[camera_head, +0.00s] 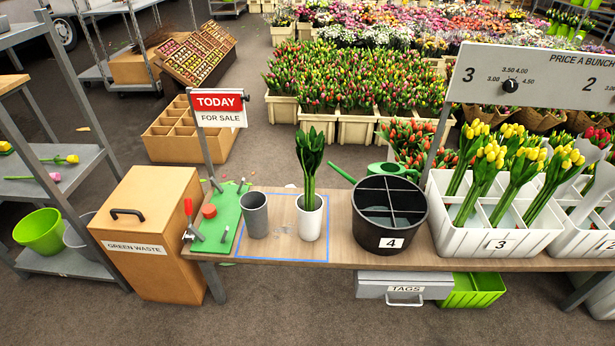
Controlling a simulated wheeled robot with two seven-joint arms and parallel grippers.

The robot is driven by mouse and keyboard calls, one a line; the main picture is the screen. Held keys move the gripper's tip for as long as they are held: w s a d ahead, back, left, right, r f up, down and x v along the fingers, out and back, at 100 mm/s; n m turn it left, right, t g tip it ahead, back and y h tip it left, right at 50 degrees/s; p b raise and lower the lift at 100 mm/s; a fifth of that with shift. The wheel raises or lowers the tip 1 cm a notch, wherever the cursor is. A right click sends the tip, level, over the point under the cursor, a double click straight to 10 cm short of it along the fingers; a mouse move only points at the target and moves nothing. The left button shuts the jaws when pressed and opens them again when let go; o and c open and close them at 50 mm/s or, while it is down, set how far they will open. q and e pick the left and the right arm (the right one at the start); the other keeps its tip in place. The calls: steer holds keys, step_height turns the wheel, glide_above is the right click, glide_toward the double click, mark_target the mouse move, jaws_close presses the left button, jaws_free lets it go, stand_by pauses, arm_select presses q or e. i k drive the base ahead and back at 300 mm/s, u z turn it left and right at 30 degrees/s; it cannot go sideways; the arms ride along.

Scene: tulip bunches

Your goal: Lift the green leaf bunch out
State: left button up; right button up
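The green leaf bunch (311,160) stands upright in a white pot (310,220) on the wooden table (290,249). Its stems go down into the pot, so their lower ends are hidden. The broad leaves rise well above the rim. A grey pot (255,217) stands just left of the white pot, and its inside looks empty. Both pots are within a blue outlined square on the table. Neither of my grippers can be made out in this view.
A black divided bucket (390,222) marked 4 stands right of the white pot, with a green watering can (385,168) behind it. White crates (470,238) of yellow tulips stand farther right. A green board (224,222) lies left, beside the green waste bin (152,232).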

mark_target(309, 156)
steer(key=u, duration=1.2)
steer(key=i, duration=1.15)
steer(key=z, duration=1.25)
